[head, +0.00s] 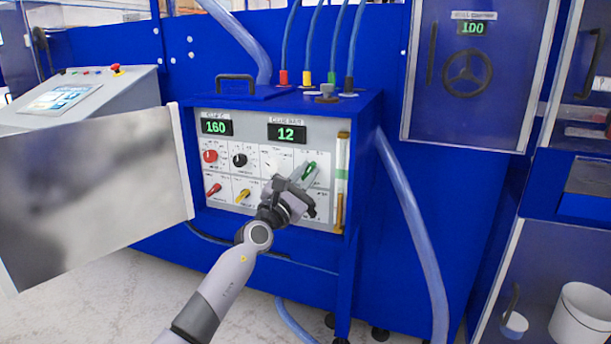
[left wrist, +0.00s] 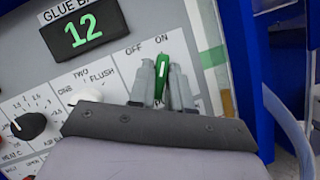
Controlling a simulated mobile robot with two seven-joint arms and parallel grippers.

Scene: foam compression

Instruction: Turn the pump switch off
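A green switch handle (head: 309,173) sits at the upper right of the grey control panel. In the left wrist view the green handle (left wrist: 161,80) stands nearly upright below the printed OFF and ON labels, OFF on its left and ON on its right. I take it to be the pump switch; its title is not readable. My left gripper (head: 298,178) is at the panel. In the left wrist view its fingers (left wrist: 161,86) flank the green handle closely on both sides and appear shut on it. The handle's base is partly hidden. My right gripper is not in view.
The panel also carries a red knob (head: 210,156), a black knob (head: 239,160), a white knob (head: 272,165), and displays reading 160 (head: 216,127) and 12 (head: 287,133). A grey panel door (head: 90,195) stands out at left. A blue hose (head: 412,215) hangs at right.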

